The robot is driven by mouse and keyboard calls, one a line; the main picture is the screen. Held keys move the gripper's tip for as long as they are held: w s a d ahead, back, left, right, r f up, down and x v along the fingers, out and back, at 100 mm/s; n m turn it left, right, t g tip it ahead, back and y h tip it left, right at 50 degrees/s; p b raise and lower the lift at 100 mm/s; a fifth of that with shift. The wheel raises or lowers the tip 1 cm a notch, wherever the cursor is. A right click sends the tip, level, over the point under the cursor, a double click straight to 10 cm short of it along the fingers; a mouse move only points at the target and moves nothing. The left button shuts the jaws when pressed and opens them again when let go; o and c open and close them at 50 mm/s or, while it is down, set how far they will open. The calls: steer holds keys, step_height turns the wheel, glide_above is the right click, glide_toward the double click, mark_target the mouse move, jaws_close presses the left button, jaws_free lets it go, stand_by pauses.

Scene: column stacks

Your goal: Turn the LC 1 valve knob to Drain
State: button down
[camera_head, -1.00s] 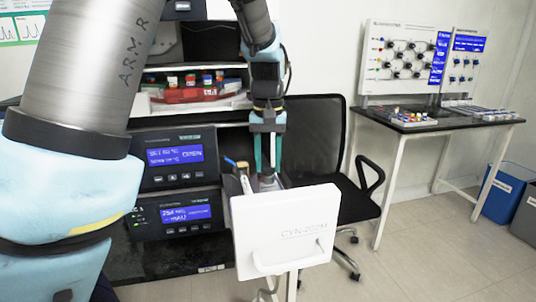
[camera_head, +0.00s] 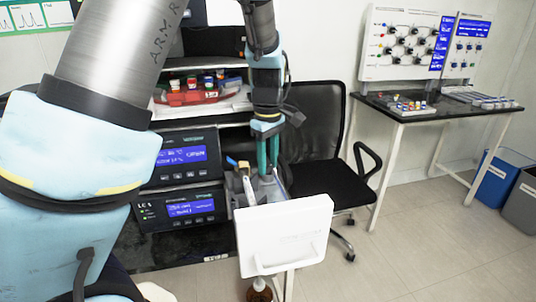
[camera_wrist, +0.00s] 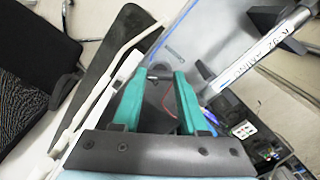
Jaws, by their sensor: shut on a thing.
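My gripper (camera_head: 268,172) points down with its green fingers behind a white door-like panel (camera_head: 285,235). In the wrist view my gripper (camera_wrist: 161,76) is shut on a small dark bar-shaped knob (camera_wrist: 157,78) that lies across its fingertips. Its marking and which way it points cannot be read. In the head view the panel and fingers hide the knob. The lower of two stacked black units (camera_head: 180,208) has a blue display and a label that looks like LC, its number unclear. The upper unit (camera_head: 181,155) also has a blue display.
A shelf with a red tray (camera_head: 195,97) of coloured caps is above the units. A black chair (camera_head: 320,180) stands close behind my gripper. A brown bottle (camera_head: 259,291) is below the panel. A side table (camera_head: 432,110) and bins are at right, with open floor between.

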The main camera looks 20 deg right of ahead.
mark_target(268, 166)
steer(key=shift+n+p, duration=0.65)
steer(key=shift+n, duration=0.45)
steer(key=shift+c, duration=2.2)
jaws_free()
step_height(268, 166, up, 11)
steer(key=b, duration=0.2)
steer(key=shift+f, duration=0.15)
steer(key=shift+a, duration=0.1)
